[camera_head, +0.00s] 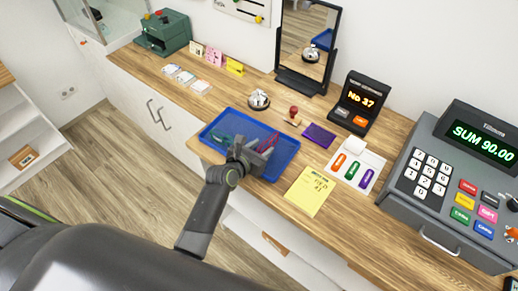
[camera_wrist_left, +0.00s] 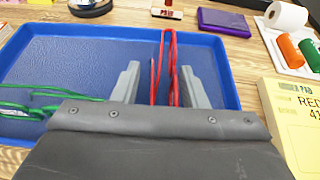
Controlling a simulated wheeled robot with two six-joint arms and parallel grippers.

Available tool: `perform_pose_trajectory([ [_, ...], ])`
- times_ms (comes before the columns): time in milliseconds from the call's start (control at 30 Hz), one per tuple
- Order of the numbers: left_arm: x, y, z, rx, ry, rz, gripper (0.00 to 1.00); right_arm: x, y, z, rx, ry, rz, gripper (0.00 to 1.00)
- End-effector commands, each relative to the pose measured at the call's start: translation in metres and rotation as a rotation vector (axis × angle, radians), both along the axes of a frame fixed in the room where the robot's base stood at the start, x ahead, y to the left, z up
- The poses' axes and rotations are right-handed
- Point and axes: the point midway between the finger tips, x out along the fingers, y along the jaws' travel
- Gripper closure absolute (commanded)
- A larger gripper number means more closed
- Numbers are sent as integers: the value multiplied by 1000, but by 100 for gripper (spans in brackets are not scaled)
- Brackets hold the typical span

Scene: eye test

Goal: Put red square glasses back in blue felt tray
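The blue felt tray (camera_head: 282,164) lies on the wooden counter near its front edge; it also fills much of the left wrist view (camera_wrist_left: 60,42). The red glasses (camera_wrist_left: 171,70) are inside the tray's outline, seen nearly edge-on as thin red bars; in the head view (camera_head: 270,141) they are partly hidden by my gripper. My left gripper (camera_head: 262,153) is over the tray. In the wrist view its two fingers (camera_wrist_left: 158,85) stand apart, one each side of the red glasses, with a gap visible at the left finger. My right gripper is not in view.
Green-framed glasses (camera_wrist_left: 40,105) lie at the tray's left. Behind the tray are a bell (camera_head: 258,99), a stamp (camera_head: 294,116) and a purple pad (camera_head: 319,135). A yellow note pad (camera_head: 310,191) lies to its right, near a cash register (camera_head: 450,185). A mirror (camera_head: 307,45) stands behind.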

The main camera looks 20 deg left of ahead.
Motion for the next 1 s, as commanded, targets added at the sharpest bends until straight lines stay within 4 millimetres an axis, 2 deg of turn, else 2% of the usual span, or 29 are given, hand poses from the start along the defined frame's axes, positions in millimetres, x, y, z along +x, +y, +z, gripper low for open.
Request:
perform_pose_trajectory([
  [167,-6,2,5,0,-1,1,61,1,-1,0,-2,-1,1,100],
  [700,-84,24,38,1,0,0,61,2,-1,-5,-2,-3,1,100],
  [1000,-105,30,48,-1,-1,-1,61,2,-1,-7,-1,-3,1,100],
])
